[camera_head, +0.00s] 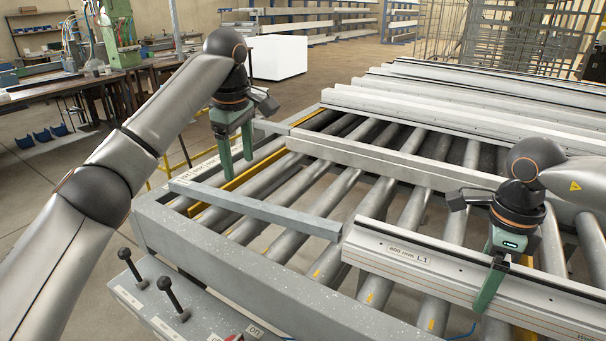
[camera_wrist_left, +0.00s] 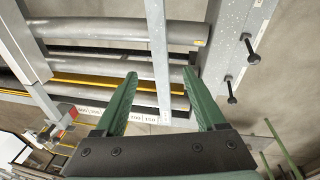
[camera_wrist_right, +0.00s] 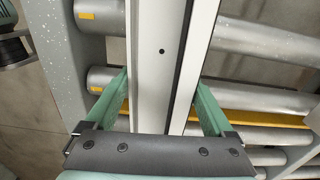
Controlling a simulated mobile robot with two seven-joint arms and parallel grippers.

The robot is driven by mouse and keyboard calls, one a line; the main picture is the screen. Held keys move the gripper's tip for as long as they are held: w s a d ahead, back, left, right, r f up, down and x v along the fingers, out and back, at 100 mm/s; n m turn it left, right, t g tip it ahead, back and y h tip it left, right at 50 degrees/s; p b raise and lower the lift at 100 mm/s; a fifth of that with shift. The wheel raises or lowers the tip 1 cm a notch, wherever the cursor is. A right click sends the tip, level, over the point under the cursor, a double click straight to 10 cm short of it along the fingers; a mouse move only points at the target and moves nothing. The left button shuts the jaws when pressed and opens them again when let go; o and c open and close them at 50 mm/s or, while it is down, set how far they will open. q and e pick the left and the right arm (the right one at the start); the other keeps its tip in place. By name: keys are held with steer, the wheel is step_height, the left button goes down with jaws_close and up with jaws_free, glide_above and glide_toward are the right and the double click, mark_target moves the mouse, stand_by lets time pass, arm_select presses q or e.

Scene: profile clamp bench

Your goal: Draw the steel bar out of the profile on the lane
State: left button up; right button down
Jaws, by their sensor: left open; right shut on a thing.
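The steel bar (camera_head: 262,211) is a long grey bar lying across the rollers at the left of the lane. Its right end is close to the left end of the profile (camera_head: 400,255), a pale rail labelled 800 mm L1; I cannot tell whether they touch. My left gripper (camera_head: 236,165) is open and empty above and behind the bar. In the left wrist view the bar (camera_wrist_left: 157,45) runs between the open fingers, below them. My right gripper (camera_head: 498,280) is shut on the profile, which also shows between its fingers in the right wrist view (camera_wrist_right: 146,60).
More long rails (camera_head: 400,160) lie across the rollers behind. A grey frame (camera_head: 240,285) edges the lane, with two black levers (camera_head: 172,297) in front. A yellow strip (camera_head: 245,181) runs along the lane behind the bar. Bare rollers (camera_head: 285,250) lie between bar and frame.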

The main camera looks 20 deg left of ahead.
stand_by(0.3)
jaws_free()
step_height(320, 180, up, 13)
steer(key=shift+f, duration=0.15)
stand_by(0.4)
